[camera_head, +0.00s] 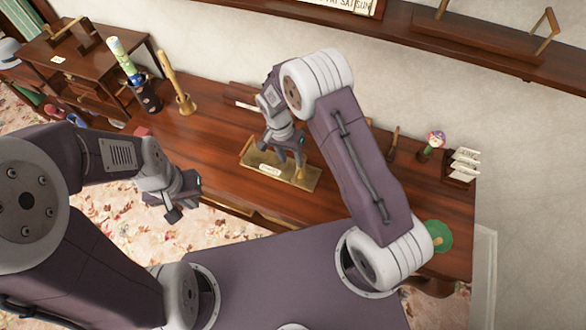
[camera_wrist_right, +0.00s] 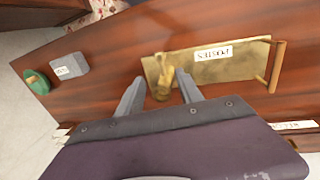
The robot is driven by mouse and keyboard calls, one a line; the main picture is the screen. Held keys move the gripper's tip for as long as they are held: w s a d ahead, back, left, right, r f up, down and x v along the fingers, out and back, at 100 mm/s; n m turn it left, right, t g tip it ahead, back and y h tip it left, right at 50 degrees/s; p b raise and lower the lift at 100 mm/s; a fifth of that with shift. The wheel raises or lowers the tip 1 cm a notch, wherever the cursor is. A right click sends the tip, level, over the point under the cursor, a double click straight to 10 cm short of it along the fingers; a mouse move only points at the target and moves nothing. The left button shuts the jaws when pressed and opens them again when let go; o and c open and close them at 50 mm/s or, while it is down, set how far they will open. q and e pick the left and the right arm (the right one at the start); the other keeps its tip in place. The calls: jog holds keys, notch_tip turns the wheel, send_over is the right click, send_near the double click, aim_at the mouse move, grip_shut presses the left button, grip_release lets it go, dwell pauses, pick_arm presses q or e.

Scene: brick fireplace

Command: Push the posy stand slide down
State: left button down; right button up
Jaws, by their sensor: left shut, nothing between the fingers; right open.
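A small upright brass piece, seemingly the slide (camera_wrist_right: 161,72), is at one end of the plate; a wooden rod (camera_wrist_right: 277,66) is at the other. My right gripper (camera_head: 291,155) points down over the stand. Its open fingers appear on either side of the brass piece in the wrist view; contact cannot be told. My left gripper (camera_head: 174,210) is shut and empty, left of the stand and apart from it.
A brass candlestick (camera_head: 184,102) and a dark holder (camera_head: 148,97) stand at the left. A flower ornament (camera_head: 435,141), white signs (camera_head: 464,165) and a green disc (camera_head: 440,236) are at the right. A grey block (camera_wrist_right: 69,66) shows in the wrist view. A shelf runs along the wall.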

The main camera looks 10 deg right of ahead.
aim_at(296, 175)
jog(key=f, duration=0.2)
jog(key=f+p, duration=0.1)
jog(key=f, duration=0.2)
jog(key=d+f+p, duration=0.1)
jog(key=f, duration=0.2)
jog(key=shift+s+f, duration=0.2)
jog(key=shift+s, duration=0.15)
jog(key=shift+d+f, duration=0.1)
jog(key=shift+f, duration=0.05)
jog(key=c, duration=0.3)
grip_shut()
dwell(0.4)
